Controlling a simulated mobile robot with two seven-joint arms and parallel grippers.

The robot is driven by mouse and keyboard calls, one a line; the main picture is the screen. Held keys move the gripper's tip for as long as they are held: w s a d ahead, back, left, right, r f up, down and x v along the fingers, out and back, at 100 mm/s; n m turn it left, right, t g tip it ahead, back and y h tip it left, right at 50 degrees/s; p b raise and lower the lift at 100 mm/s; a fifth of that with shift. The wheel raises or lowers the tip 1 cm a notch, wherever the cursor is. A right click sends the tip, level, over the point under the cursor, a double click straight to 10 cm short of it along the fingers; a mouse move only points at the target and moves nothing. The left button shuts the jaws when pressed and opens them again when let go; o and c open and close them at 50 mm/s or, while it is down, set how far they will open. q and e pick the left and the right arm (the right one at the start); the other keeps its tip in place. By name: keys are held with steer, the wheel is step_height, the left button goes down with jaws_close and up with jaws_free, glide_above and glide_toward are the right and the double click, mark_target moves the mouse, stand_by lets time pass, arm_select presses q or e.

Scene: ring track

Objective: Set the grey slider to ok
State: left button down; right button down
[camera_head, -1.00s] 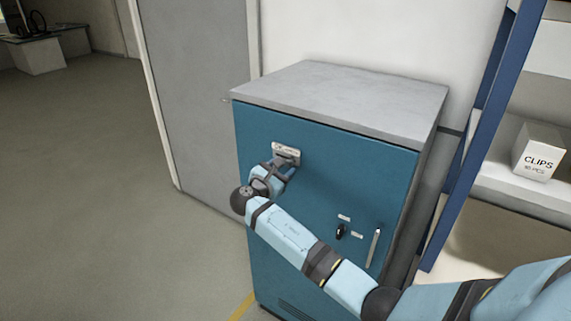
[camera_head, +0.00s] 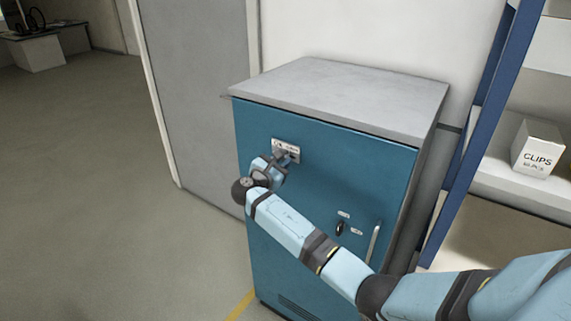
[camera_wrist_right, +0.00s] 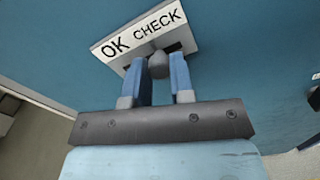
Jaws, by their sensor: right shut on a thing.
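The grey slider (camera_wrist_right: 158,66) is a small rounded knob on a white plate (camera_wrist_right: 103,47) lettered OK on the left and CHECK on the right. Dark slot shows on both sides of the knob, so it sits around the middle of the slot. The plate (camera_head: 292,147) is on the upper front of the blue cabinet (camera_head: 330,180). My right gripper (camera_head: 284,157) is at the plate, partly covering it. In the right wrist view its two blue fingers (camera_wrist_right: 163,72) are shut on the knob. My left gripper is not in view.
Lower on the cabinet front are a black knob (camera_head: 339,228) with small labels and a vertical handle (camera_head: 374,243). A blue-framed shelf with a CLIPS box (camera_head: 537,148) stands at the right. A grey door (camera_head: 200,90) is behind. The floor at left is clear.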

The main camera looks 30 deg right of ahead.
steer(key=w, duration=0.1)
steer(key=w+a, duration=0.1)
steer(key=w, duration=0.1)
steer(key=shift+w+a+b, duration=0.25)
steer(key=shift+w+b, duration=0.1)
steer(key=c, duration=1)
jaws_free()
steer(key=shift+w, duration=0.1)
steer(key=shift+c, duration=0.2)
steer(key=shift+o, duration=0.4)
steer(key=shift+a, duration=0.1)
steer(key=b+v, duration=0.2)
steer(key=v, duration=1.1)
steer(key=shift+a, duration=0.4)
